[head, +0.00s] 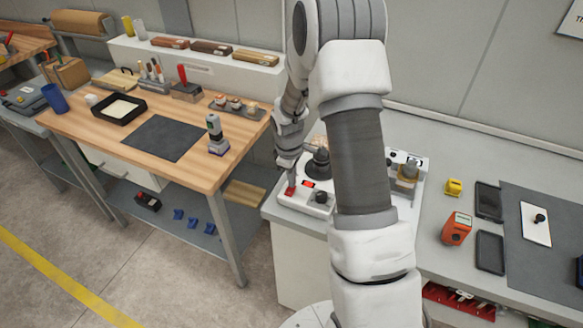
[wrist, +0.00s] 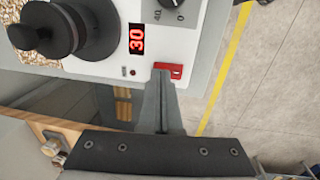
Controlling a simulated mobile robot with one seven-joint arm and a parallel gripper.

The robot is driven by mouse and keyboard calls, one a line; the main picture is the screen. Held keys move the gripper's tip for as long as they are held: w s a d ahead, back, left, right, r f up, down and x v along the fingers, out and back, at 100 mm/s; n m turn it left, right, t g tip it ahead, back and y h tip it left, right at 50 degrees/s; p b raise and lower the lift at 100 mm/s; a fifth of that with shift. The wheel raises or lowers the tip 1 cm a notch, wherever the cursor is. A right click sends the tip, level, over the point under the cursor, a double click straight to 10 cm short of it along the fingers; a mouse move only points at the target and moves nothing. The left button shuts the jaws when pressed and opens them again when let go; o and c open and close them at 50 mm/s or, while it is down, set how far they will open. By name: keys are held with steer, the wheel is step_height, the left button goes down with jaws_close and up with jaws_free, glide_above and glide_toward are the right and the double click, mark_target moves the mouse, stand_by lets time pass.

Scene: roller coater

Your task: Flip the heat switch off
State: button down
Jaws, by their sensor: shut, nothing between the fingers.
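The roller coater (head: 308,207) is a white machine on the right-hand bench, partly hidden behind my arm. Its heat switch is a small red rocker (wrist: 175,69) in a red frame near the panel's edge; it also shows in the head view (head: 290,192). My gripper (wrist: 163,76) is shut and empty, its fingertips over the left part of the switch. I cannot tell whether they touch it, or which way the rocker is tilted. A lit red display (wrist: 137,39) reads 30. A small dark red indicator (wrist: 132,72) lies left of the switch.
A black dial (wrist: 172,3) and a large black knob (wrist: 95,25) stand on the machine near the switch. An orange device (head: 456,229) and a yellow block (head: 453,187) lie right of my arm. A wooden workbench (head: 185,168) stands at left.

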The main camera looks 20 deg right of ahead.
steer(key=shift+f, duration=0.55)
steer(key=shift+w+d+f+b, duration=0.1)
steer(key=shift+d+f+b, duration=0.05)
steer(key=shift+f+b, duration=0.35)
steer(key=shift+r, duration=0.3)
steer(key=shift+f, duration=0.1)
steer(key=shift+s+a, duration=0.6)
steer(key=shift+s, duration=0.05)
